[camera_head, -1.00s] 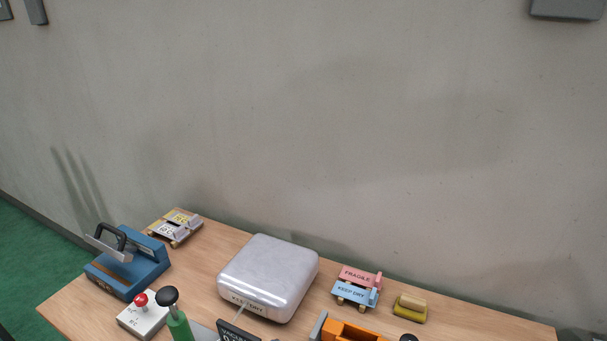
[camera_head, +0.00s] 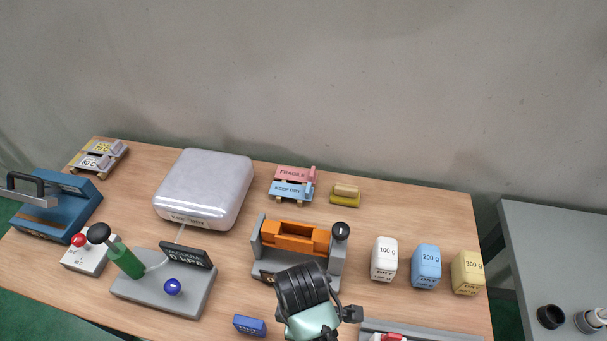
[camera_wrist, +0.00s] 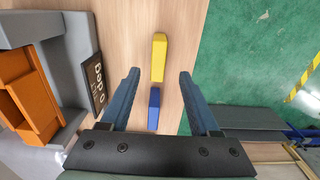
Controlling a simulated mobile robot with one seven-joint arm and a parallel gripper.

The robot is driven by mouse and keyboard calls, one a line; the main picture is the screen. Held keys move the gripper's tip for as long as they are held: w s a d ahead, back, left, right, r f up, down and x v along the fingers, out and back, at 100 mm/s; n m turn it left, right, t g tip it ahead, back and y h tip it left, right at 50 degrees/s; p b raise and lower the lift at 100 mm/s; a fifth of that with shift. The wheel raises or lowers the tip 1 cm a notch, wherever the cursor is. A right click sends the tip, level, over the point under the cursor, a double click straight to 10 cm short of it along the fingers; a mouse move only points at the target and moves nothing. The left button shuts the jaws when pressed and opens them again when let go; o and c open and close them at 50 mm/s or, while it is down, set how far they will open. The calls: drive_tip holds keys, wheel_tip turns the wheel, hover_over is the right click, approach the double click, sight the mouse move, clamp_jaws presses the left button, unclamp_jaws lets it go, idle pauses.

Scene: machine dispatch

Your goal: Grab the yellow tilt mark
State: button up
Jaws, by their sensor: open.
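A yellow bar-shaped block, apparently the tilt mark (camera_wrist: 159,57), lies on the wooden table in the wrist view. It is ahead of and between my fingers, lengthwise along the view. A blue block (camera_wrist: 154,108) lies in line with it, closer to the gripper's base; a blue block also shows in the head view (camera_head: 249,325). My gripper (camera_wrist: 159,72) is open and empty, with a finger on either side of the two blocks and apart from them. In the head view my dark wrist is at the bottom middle; its fingertips and the yellow bar are not visible there.
An orange and grey fixture (camera_head: 296,236) stands behind my wrist. The vacuum stand (camera_head: 165,290) with a green handle is to the left. White, blue and yellow weights (camera_head: 426,266) stand right. The table edge borders green floor (camera_wrist: 250,60).

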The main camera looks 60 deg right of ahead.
drive_tip(key=shift+s+d+f+p, duration=0.1)
drive_tip(key=shift+f+p, duration=0.3)
drive_tip(key=shift+f, duration=0.95)
drive_tip(key=shift+d+f+p, duration=0.1)
drive_tip(key=shift+f+p, duration=0.25)
drive_tip(key=shift+f, duration=0.95)
drive_tip(key=shift+c, duration=0.3)
clamp_jaws()
